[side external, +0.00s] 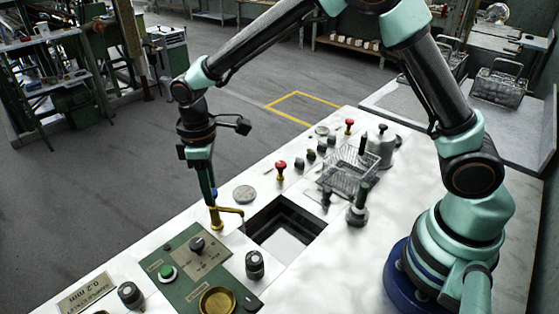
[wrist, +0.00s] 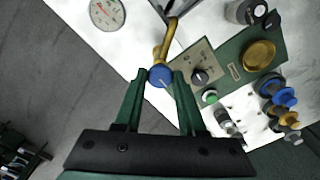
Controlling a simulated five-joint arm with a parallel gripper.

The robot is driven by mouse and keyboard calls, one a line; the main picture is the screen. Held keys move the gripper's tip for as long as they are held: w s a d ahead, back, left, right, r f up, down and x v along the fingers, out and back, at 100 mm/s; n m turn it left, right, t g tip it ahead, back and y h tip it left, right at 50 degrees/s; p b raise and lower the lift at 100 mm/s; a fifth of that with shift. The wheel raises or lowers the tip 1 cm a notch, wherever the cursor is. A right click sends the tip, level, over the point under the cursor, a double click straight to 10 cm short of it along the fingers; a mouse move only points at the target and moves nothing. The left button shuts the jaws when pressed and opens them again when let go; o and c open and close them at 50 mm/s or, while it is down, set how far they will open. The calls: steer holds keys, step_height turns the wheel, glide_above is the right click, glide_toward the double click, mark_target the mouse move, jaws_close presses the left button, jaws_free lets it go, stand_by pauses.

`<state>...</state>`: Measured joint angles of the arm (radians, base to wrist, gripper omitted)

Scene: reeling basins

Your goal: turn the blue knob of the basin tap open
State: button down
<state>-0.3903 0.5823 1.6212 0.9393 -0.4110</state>
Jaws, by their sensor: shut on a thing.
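The brass basin tap (side external: 217,222) stands at the left edge of the square basin (side external: 272,211), with its spout bent toward the opening. Its blue knob (wrist: 160,77) is on top of the tap and carries a thin pale mark. In the side view only a small bit of the blue knob (side external: 214,192) shows. My gripper (wrist: 159,74) comes down from above with its green fingers on either side of the knob, shut on it. The gripper (side external: 212,190) hides most of the knob in the side view. The knob's turn angle is hard to judge.
A green panel (side external: 178,262) with a black knob (side external: 197,244), green button (side external: 167,272) and brass dish (side external: 217,300) lies near the tap. A round gauge (side external: 244,193) is behind it. A wire basket (side external: 349,175) and red knobs (side external: 281,167) stand farther back.

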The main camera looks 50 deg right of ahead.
steer(key=shift+r, duration=0.15)
steer(key=c, duration=0.5)
jaws_free()
step_height(320, 180, up, 12)
steer(key=shift+d, duration=0.1)
steer(key=s+d+r+m+t, duration=0.3)
steer(key=s+d+m+t, duration=0.2)
steer(key=s+d+m, duration=0.4)
steer(key=s+d, duration=0.5)
steer(key=d, duration=0.3)
steer(key=shift+d+r+t, duration=0.15)
steer(key=shift+r+t, duration=0.05)
steer(key=shift+t, duration=0.1)
